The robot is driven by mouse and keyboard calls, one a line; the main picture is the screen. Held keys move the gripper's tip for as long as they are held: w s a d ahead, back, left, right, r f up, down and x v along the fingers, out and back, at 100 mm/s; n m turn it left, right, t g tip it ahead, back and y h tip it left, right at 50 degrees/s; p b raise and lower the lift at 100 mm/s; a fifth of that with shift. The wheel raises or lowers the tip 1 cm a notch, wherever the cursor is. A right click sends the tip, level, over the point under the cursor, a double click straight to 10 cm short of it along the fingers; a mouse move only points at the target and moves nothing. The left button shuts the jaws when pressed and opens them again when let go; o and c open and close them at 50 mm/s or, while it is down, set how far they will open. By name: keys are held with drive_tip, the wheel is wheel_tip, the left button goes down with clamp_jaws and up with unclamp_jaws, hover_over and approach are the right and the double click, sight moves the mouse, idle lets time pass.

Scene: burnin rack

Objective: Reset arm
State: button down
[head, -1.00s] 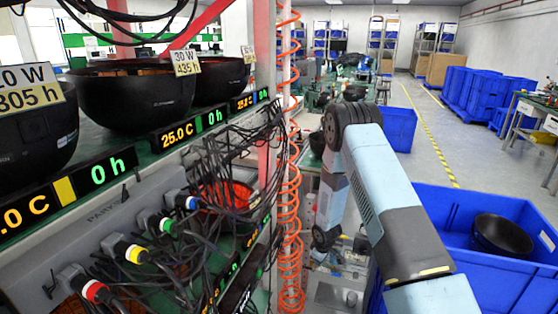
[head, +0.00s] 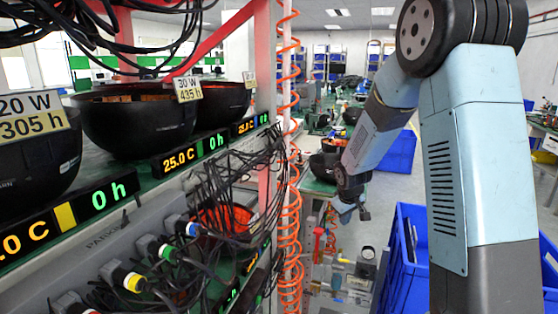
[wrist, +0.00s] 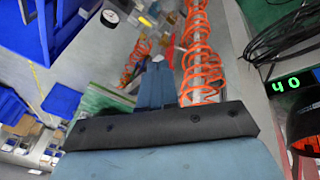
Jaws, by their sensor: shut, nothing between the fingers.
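My arm rises at the right of the head view, with its elbow near the top edge and its forearm slanting down to the left. My gripper (head: 348,212) hangs at the forearm's lower end, in the open space right of the orange coiled hose. In the wrist view the two blue fingers of my gripper (wrist: 156,66) lie close together, shut and empty. They point toward the hose and small items in the blurred background. No contact with anything shows.
The rack at left carries black bowls (head: 137,120), lit displays (head: 180,159) and cables. The orange coiled hose (head: 290,225) hangs at its edge and also shows in the wrist view (wrist: 202,50). A blue bin (head: 404,262) stands at lower right, partly behind my arm.

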drive_tip(key=s+d+r+m, duration=0.2)
drive_tip(key=s+r, duration=0.6)
drive_tip(key=r, duration=0.3)
drive_tip(key=s+r+m, duration=0.1)
drive_tip(key=s+r, duration=0.3)
drive_tip(key=s, duration=0.5)
drive_tip(key=s+r+m+t, duration=0.1)
drive_tip(key=s+r, duration=0.3)
drive_tip(key=s, duration=0.5)
drive_tip(key=s+r+m, duration=0.1)
drive_tip(key=s+r, duration=0.3)
drive_tip(key=s, duration=0.5)
drive_tip(key=shift+m+y, duration=0.4)
drive_tip(key=shift+r, duration=0.1)
